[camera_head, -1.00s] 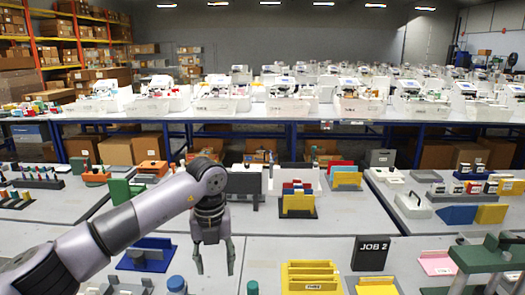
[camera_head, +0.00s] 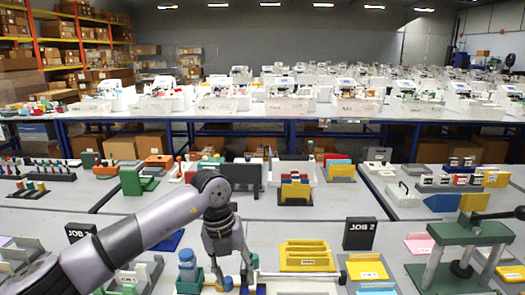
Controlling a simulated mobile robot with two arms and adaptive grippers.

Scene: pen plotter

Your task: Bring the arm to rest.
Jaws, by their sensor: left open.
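My left arm comes in from the lower left, and its gripper (camera_head: 234,279) hangs fingers down over the near table (camera_head: 300,230). The two fingers are apart and I see nothing between them that is clearly held. The fingertips are close to a blue-capped bottle (camera_head: 187,264) on their left and small green items at the bottom edge; I cannot tell whether they touch anything. My right gripper is not in view.
A yellow tray (camera_head: 306,256), a black JOB 2 sign (camera_head: 359,234) and a green press (camera_head: 465,250) stand to the right.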

